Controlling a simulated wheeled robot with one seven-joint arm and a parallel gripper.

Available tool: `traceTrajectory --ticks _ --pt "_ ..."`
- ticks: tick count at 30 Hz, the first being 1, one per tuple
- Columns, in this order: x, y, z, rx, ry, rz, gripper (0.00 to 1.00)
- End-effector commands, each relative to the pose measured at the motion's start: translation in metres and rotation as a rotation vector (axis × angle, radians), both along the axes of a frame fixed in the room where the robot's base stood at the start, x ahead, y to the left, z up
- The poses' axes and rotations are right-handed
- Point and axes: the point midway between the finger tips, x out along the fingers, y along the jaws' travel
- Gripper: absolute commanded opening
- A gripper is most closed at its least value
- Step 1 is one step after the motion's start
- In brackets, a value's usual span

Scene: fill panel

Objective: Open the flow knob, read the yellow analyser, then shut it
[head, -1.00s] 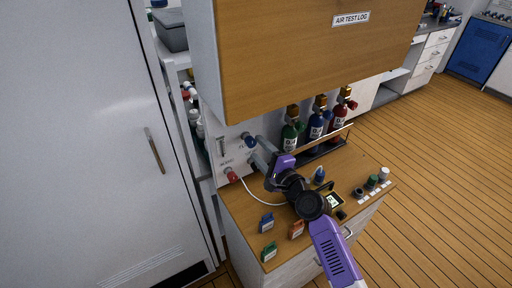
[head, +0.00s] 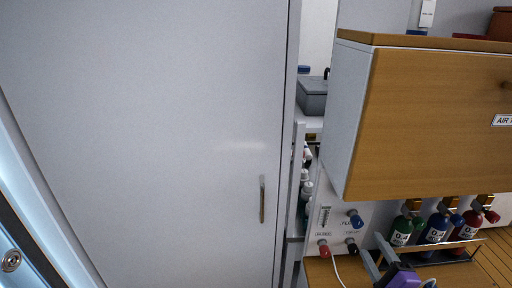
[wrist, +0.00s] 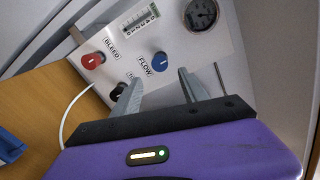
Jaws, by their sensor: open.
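The blue flow knob (wrist: 160,60), labelled FLOW, is on the white panel (wrist: 125,60) in the wrist view. It also shows in the head view (head: 356,221). My gripper (wrist: 161,92) is open and empty. Its fingertips point at the panel, just below the flow knob in the wrist view, with the knob not between them. In the head view my gripper (head: 378,258) is at the bottom edge, below and right of the knob. The yellow analyser is not visible in either current view.
A red BLEED knob (wrist: 93,60) and a partly hidden black knob (wrist: 118,92) are close by. A round gauge (wrist: 200,14) is above. A wooden cabinet (head: 430,130) overhangs the panel. Several bottles (head: 435,229) stand to the right; a tall white door (head: 150,130) is left.

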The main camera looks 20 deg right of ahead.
Motion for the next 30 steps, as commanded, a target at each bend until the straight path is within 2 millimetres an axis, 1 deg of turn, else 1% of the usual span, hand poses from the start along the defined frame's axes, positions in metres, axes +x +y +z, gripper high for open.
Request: traceTrajectory --ticks 5,8,9,11,12,17,20,23,24,29,30 --pt "-0.001 -0.003 0.002 -0.059 0.009 -0.008 0.51" --pt "-0.003 -0.011 0.014 -0.207 0.024 -0.044 0.51" --pt "-0.006 -0.013 0.022 -0.290 0.033 -0.063 0.51" --pt "-0.017 -0.010 0.025 -0.429 0.069 -0.086 0.51" --pt "-0.026 -0.005 0.025 -0.524 0.098 -0.096 0.51" --pt "-0.059 0.023 0.020 -0.812 0.193 -0.098 0.51" --pt "-0.084 0.046 0.016 -0.989 0.249 -0.080 0.51" --pt "-0.112 0.075 0.012 -1.175 0.302 -0.046 0.51" --pt "-0.124 0.087 0.011 -1.250 0.320 -0.027 0.51" --pt "-0.172 0.134 0.011 -1.513 0.367 0.060 0.51" --pt "-0.184 0.145 0.011 -1.570 0.372 0.087 0.51"
